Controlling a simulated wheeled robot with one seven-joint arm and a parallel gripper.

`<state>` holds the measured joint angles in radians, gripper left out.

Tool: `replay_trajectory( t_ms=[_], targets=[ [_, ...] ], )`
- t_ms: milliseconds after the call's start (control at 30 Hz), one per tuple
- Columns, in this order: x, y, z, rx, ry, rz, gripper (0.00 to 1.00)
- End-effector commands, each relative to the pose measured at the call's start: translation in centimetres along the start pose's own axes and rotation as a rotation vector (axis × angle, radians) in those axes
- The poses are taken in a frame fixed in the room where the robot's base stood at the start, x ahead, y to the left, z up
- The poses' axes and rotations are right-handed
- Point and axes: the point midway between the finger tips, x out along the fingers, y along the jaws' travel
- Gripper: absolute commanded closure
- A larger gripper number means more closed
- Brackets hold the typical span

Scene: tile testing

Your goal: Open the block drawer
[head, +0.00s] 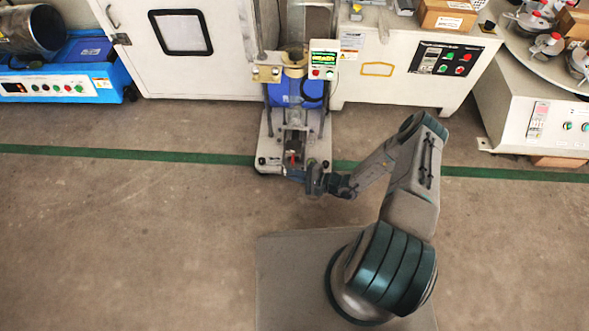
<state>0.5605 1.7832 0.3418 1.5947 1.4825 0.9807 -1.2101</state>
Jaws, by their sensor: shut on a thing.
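A tall testing machine (270,128) stands at the back middle on a grey base plate, with a blue body and a vertical clear column. The block drawer is the small grey part with a red piece (292,158) low on the front of this machine. My gripper (298,172) is at the front of the drawer, reaching in from the right, and is shut on the drawer's front part. The jaws are small and partly hidden by the wrist, so the exact contact does not show. How far the drawer is out cannot be told.
A beige unit with a black control panel (445,60) stands right. A round table (545,55) with metal parts is at far right. The floor (130,230) in front is clear.

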Motion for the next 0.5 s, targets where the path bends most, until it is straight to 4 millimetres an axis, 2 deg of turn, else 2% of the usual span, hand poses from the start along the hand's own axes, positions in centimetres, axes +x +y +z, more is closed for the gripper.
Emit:
replay_trajectory(
  t_ms=[167,200,267,500],
  targets=[
    [-0.06,0.09,-0.02,0.004,0.001,-0.002,1.0],
    [-0.08,0.09,-0.04,0.004,0.001,-0.003,0.89],
    [-0.11,0.08,-0.07,0.004,0.002,-0.004,0.72],
    [-0.17,0.0,-0.13,0.004,0.003,-0.005,0.7]
  ],
)
